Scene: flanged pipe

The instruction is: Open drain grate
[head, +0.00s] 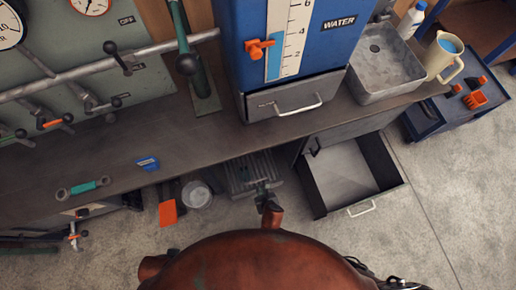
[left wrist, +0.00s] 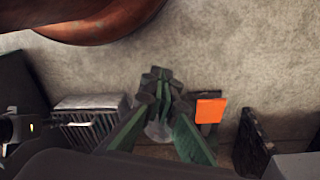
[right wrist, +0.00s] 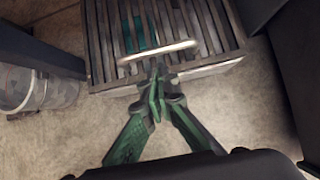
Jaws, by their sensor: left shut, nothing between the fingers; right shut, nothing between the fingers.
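The drain grate (head: 246,172), a slatted metal panel, lies low under the bench edge in the head view. In the right wrist view the grate (right wrist: 190,22) fills the top, with a pale bar handle (right wrist: 158,52) across its near edge. My right gripper (right wrist: 157,72) is shut and empty, its tips right by the handle's middle; whether they touch cannot be told. It also shows in the head view (head: 264,190). My left gripper (left wrist: 160,85) is shut and empty, in front of a pale bucket (left wrist: 158,130). The grate (left wrist: 92,128) shows left of it there.
An open drawer (head: 348,180) stands right of the grate. The bucket (head: 196,194) and an orange-bladed tool (head: 168,212) are to its left. The bench (head: 110,160) overhangs the grate. Teal objects (right wrist: 138,34) show between the slats.

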